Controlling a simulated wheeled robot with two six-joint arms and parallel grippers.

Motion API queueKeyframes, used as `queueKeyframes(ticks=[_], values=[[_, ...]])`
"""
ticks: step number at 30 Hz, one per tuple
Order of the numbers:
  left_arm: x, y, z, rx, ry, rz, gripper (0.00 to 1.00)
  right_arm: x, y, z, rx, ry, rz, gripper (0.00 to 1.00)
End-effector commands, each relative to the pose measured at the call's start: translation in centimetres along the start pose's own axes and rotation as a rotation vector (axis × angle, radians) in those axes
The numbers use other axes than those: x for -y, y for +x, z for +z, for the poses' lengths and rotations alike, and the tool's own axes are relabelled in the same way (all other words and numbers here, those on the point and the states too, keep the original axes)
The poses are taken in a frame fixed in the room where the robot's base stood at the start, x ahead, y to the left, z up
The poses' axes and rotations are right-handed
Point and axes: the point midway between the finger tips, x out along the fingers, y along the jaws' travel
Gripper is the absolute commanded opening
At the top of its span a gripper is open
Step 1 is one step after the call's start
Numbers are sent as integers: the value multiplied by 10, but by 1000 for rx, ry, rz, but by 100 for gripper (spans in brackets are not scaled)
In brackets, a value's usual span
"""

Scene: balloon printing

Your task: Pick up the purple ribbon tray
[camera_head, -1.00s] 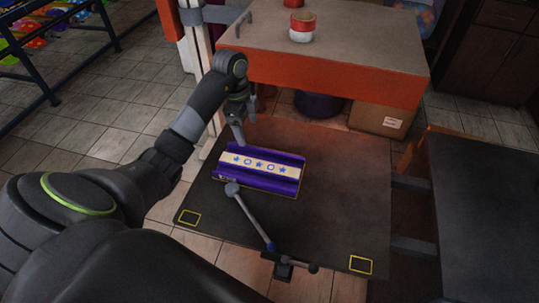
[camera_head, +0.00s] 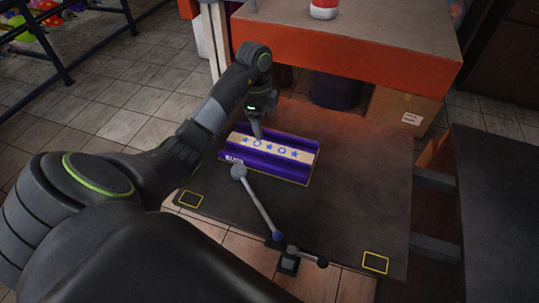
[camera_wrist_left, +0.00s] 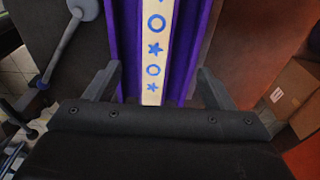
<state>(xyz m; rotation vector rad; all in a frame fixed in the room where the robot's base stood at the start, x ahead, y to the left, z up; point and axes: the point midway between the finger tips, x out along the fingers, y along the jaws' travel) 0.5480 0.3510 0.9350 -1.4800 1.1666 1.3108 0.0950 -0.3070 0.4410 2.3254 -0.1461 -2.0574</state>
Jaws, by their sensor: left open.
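The purple ribbon tray (camera_head: 297,169) lies on the dark platform, with a cream strip of blue stars and rings along its middle. In the left wrist view the tray (camera_wrist_left: 190,50) runs away from me between the two fingers. My left gripper (camera_head: 257,130) is over the tray's far left part in the head view. In the wrist view the gripper (camera_wrist_left: 158,82) is open, with one finger on each side of the tray and gaps visible. Whether the fingers touch it or how high they are, I cannot tell. My right gripper is not in view.
A grey jointed lever (camera_head: 258,203) stands close in front of the tray. The dark platform (camera_head: 350,215) is bare to the right. An orange-edged table (camera_head: 370,62) stands behind, with a cardboard box (camera_head: 402,108) under it. A dark surface (camera_head: 500,210) is at the right.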

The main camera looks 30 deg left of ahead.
Motion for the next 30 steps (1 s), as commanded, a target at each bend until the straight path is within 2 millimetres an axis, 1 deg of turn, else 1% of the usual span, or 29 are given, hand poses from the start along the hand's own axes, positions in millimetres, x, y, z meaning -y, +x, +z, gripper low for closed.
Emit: queueKeyframes(ticks=[1,6,8,14,17,19,21,25,30], values=[[0,12,0,0,0,0,76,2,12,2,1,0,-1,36],[0,32,0,0,0,0,76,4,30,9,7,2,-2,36],[0,36,0,0,0,-1,76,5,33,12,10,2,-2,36],[-1,42,0,0,0,0,76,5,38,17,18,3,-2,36],[-3,51,-2,0,0,1,76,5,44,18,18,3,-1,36],[-6,60,-3,-1,0,2,76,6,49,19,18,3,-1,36],[-9,71,-5,-1,0,4,76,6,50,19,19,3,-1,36],[-9,86,-5,0,-2,4,76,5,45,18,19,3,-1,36],[-8,90,-5,0,0,-1,76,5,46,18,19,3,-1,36]])
